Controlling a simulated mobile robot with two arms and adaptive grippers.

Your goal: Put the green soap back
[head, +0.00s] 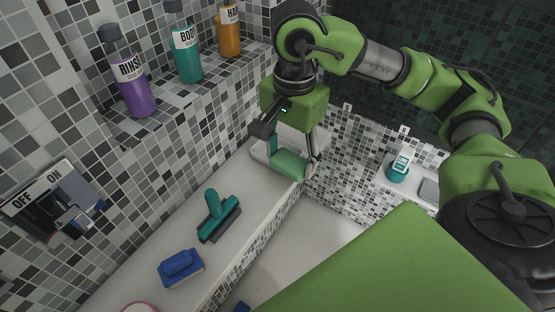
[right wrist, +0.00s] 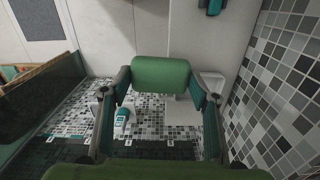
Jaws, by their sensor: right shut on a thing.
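The green soap (head: 287,164) is a rounded green bar held between the two fingers of my right gripper (head: 292,163). It also shows in the right wrist view (right wrist: 160,75), with one finger pressed on each end. My right gripper is shut on it, at the far end of the white ledge. A pale, low dish (head: 257,150) shows behind and to the left of the soap in the head view. I cannot tell whether the soap touches the dish or the ledge. My left gripper is not in view.
On the white ledge (head: 150,270) are a teal squeegee (head: 218,215) and a blue sponge or brush (head: 180,267). A tiled shelf holds a purple bottle (head: 134,90), a teal bottle (head: 187,55) and an orange bottle (head: 229,35). A teal-and-white bottle (head: 399,168) stands right.

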